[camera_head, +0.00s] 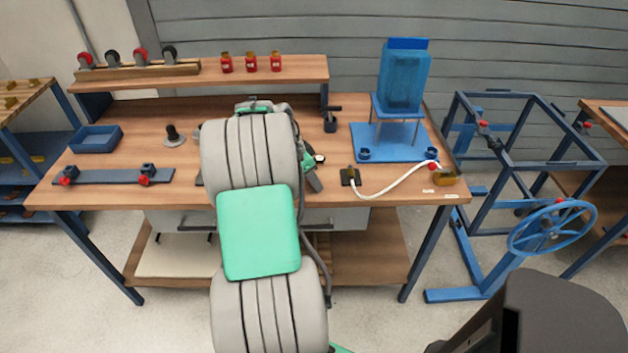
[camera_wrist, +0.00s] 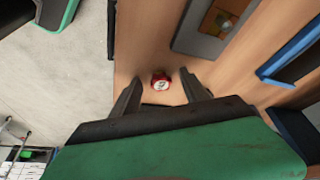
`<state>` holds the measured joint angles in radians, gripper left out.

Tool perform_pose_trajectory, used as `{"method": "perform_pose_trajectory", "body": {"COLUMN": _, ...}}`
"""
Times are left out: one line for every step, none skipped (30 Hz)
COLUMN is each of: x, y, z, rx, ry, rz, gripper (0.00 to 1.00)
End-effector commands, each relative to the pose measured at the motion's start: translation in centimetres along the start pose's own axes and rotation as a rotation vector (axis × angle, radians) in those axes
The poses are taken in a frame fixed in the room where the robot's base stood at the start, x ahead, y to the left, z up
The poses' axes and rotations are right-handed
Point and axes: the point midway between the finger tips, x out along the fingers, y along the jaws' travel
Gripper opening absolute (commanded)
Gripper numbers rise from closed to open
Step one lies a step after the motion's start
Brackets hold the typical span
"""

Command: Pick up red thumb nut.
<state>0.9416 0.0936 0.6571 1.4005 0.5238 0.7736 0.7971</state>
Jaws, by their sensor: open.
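A small red round part with a pale metal centre, which looks like the red thumb nut (camera_wrist: 160,82), lies on the brown wooden surface in the wrist view. My gripper (camera_wrist: 160,77) is open there, with one dark finger on each side of the nut in the picture. I cannot tell how far the fingertips are above it, and no contact shows. In the head view my arm covers the middle of the bench and hides most of the gripper, and I cannot make out this nut there.
The bench (camera_head: 400,187) holds a plate with red knobs (camera_head: 115,177), a blue tray (camera_head: 96,139) and a blue stand with a tank (camera_head: 403,80). A white hose (camera_head: 395,187) lies right of my arm. A grey plate (camera_wrist: 210,30) lies near the nut.

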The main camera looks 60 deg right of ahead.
Motion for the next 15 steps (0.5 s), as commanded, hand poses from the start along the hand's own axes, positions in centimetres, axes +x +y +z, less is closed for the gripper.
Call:
{"method": "perform_pose_trajectory", "body": {"x": -0.08, "y": -0.05, "z": -0.01, "rx": 0.000, "ry": 0.000, "rz": -0.002, "gripper": 0.53}}
{"method": "perform_pose_trajectory", "body": {"x": -0.09, "y": -0.05, "z": -0.01, "rx": 0.000, "ry": 0.000, "rz": -0.002, "gripper": 0.53}}
{"method": "perform_pose_trajectory", "body": {"x": -0.09, "y": -0.05, "z": 0.00, "rx": -0.001, "ry": 0.000, "rz": -0.001, "gripper": 0.53}}
{"method": "perform_pose_trajectory", "body": {"x": -0.10, "y": -0.05, "z": 0.00, "rx": -0.001, "ry": 0.000, "rz": -0.001, "gripper": 0.51}}
{"method": "perform_pose_trajectory", "body": {"x": -0.10, "y": -0.05, "z": 0.01, "rx": -0.001, "ry": 0.000, "rz": -0.001, "gripper": 0.48}}
{"method": "perform_pose_trajectory", "body": {"x": -0.11, "y": -0.05, "z": 0.01, "rx": -0.001, "ry": 0.000, "rz": -0.002, "gripper": 0.45}}
{"method": "perform_pose_trajectory", "body": {"x": -0.11, "y": -0.05, "z": 0.01, "rx": -0.001, "ry": 0.000, "rz": -0.002, "gripper": 0.43}}
{"method": "perform_pose_trajectory", "body": {"x": -0.12, "y": -0.05, "z": 0.01, "rx": -0.001, "ry": 0.000, "rz": -0.002, "gripper": 0.40}}
{"method": "perform_pose_trajectory", "body": {"x": -0.12, "y": -0.05, "z": 0.01, "rx": -0.001, "ry": 0.000, "rz": -0.002, "gripper": 0.37}}
{"method": "perform_pose_trajectory", "body": {"x": -0.13, "y": -0.05, "z": 0.01, "rx": -0.001, "ry": 0.000, "rz": -0.002, "gripper": 0.34}}
{"method": "perform_pose_trajectory", "body": {"x": -0.13, "y": -0.06, "z": 0.01, "rx": -0.001, "ry": 0.000, "rz": -0.002, "gripper": 0.32}}
{"method": "perform_pose_trajectory", "body": {"x": -0.13, "y": -0.05, "z": 0.01, "rx": -0.001, "ry": 0.000, "rz": -0.002, "gripper": 0.29}}
{"method": "perform_pose_trajectory", "body": {"x": -0.14, "y": -0.06, "z": 0.01, "rx": -0.001, "ry": 0.000, "rz": -0.002, "gripper": 0.26}}
{"method": "perform_pose_trajectory", "body": {"x": -0.14, "y": -0.06, "z": 0.01, "rx": -0.001, "ry": 0.000, "rz": -0.002, "gripper": 0.24}}
{"method": "perform_pose_trajectory", "body": {"x": -0.14, "y": -0.05, "z": 0.01, "rx": -0.001, "ry": 0.000, "rz": -0.002, "gripper": 0.21}}
